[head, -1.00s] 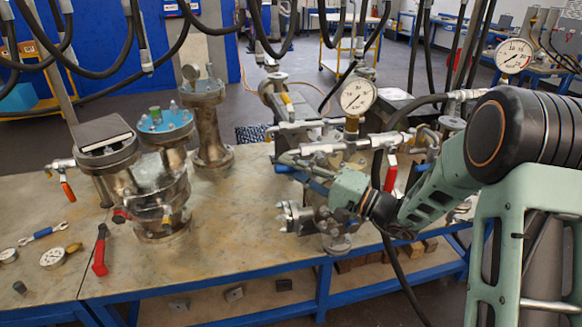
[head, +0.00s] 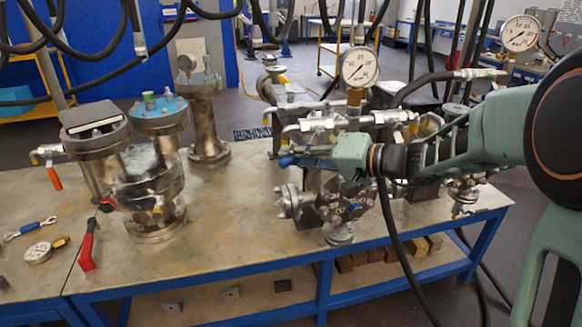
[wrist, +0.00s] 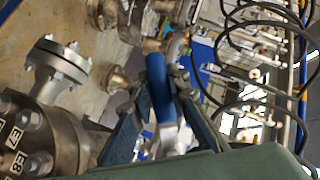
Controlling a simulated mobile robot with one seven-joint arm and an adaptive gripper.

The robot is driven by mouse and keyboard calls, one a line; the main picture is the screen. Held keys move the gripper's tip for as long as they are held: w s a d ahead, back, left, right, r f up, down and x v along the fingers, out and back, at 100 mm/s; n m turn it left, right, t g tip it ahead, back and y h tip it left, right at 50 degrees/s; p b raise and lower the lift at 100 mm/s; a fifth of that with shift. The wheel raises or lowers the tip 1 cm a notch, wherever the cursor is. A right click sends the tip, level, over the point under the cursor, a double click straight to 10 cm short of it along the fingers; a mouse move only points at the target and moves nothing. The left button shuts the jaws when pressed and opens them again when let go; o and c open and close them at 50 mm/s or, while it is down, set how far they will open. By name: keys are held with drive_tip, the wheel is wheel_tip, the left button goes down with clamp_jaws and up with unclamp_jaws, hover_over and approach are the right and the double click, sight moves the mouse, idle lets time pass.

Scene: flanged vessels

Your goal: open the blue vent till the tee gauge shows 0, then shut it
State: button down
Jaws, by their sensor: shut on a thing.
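My gripper (head: 288,160) reaches in from the right at the tee pipework on the bench. In the wrist view its two fingers (wrist: 158,100) are closed around the blue vent handle (wrist: 157,78), which stands out between them. In the head view the handle is mostly hidden by the fingers, so how far it is turned cannot be told. The round white tee gauge (head: 360,67) stands upright above the pipework on a brass fitting. Its dark needle is visible, but the exact reading is too small to tell.
Flanged vessels (head: 150,185) stand left on the bench (head: 235,245). Another gauge (head: 520,33) is at the upper right. Black hoses hang around my arm.

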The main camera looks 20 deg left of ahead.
sight(322, 131)
drive_tip(key=w+d+f+n+t+h+b, duration=0.3)
drive_tip(key=d+f+n+h+b, duration=0.1)
drive_tip(key=h, duration=0.4)
drive_tip(key=shift+w+d+n+h+b, duration=0.25)
drive_tip(key=shift+d+n+h+b, duration=0.05)
drive_tip(key=shift+d+n+b, duration=0.55)
drive_tip(key=shift+d, duration=0.1)
drive_tip(key=c, duration=1.8)
unclamp_jaws()
drive_tip(key=shift+r, duration=0.1)
wheel_tip(322, 131, up, 10)
drive_tip(key=shift+f, duration=0.1)
